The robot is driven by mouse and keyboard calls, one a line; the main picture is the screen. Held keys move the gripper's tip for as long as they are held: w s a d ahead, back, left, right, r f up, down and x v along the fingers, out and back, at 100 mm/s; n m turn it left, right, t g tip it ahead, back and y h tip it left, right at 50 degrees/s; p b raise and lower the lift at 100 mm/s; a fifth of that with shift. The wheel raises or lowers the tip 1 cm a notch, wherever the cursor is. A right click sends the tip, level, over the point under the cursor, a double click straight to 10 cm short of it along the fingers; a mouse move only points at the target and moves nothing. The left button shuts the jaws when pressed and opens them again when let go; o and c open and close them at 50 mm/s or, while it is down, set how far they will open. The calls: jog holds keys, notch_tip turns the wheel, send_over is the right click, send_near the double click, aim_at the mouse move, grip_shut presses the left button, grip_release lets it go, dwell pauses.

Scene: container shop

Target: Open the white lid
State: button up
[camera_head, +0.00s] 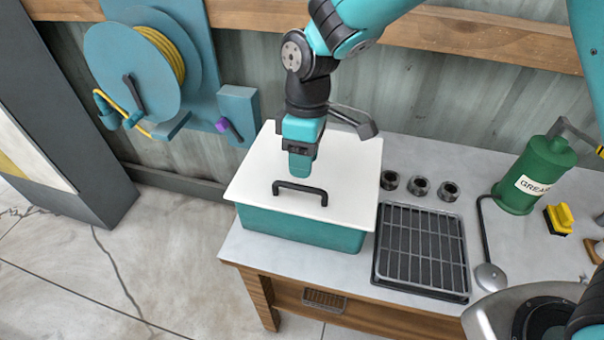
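The white lid (345,191) lies flat on a teal box (300,229) at the left end of the workbench. It has a black bar handle (300,189) near its front left part. My gripper (300,168) points down over the lid, just behind the handle in the picture. Its fingers are seen nearly edge-on, so I cannot tell whether they are open or shut. The handle shows whole and is not between the fingers. The inside of the box is hidden by the lid.
A black grated tray (421,250) sits right of the box, with three dark metal rings (420,188) behind it. A green grease can (537,176) and a yellow-topped block (559,219) stand further right. A hose reel (140,70) hangs on the wall.

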aim_at(302, 186)
jog(key=shift+s+a+f+p, duration=0.1)
jog(key=shift+s+f+p, duration=0.15)
jog(key=shift+f, duration=0.95)
jog(key=shift+s+a+f+p, duration=0.1)
jog(key=shift+s+f, duration=0.1)
jog(key=shift+f, duration=0.95)
grip_shut()
